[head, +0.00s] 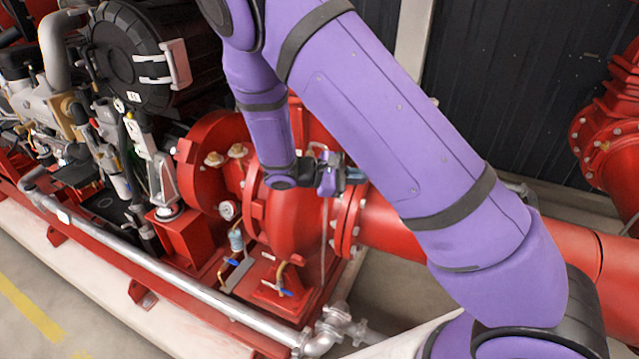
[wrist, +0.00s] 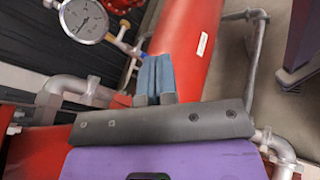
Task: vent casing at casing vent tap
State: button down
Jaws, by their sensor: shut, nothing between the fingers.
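The red pump casing (head: 290,215) is in the middle of the head view, partly behind my purple arm. My gripper (head: 355,176) is above its right side, near the flange; it is shut and empty. In the wrist view its two blue-grey fingers (wrist: 155,78) are together, over a red pipe (wrist: 190,40). I cannot pick out the casing vent tap for certain; my gripper and arm cover part of the casing top. A brass fitting (wrist: 122,30) beside a round gauge (wrist: 84,20) shows in the wrist view, to the left of the fingers.
Two small valves with blue handles (head: 232,262) (head: 285,292) sit low in front of the casing. A small gauge (head: 228,210) is on its left. A grey pipe (head: 180,285) runs along the base's front edge. Grey pipework (wrist: 250,60) stands right of the fingers.

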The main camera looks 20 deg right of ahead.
jog(key=shift+w+a+f+n+t+h, duration=0.6)
jog(key=shift+w+a+f+n+t, duration=0.8)
jog(key=shift+f+n+t, duration=1.9)
jog(key=shift+w+a+f+n+t+h, duration=0.7)
jog(key=shift+a+f+n+t, duration=1.55)
jog(key=shift+t, duration=2)
jog(key=shift+w+a+f+n+t+h, duration=0.5)
jog(key=shift+w+a+f+n+t, duration=0.7)
jog(key=shift+f+n+t, duration=1.8)
jog(key=shift+r+n+t, duration=0.25)
jog(key=shift+r+t, duration=0.35)
jog(key=shift+t, duration=0.15)
jog(key=x, duration=0.9)
jog(key=shift+w+d+r, duration=0.15)
jog(key=shift+r, duration=0.2)
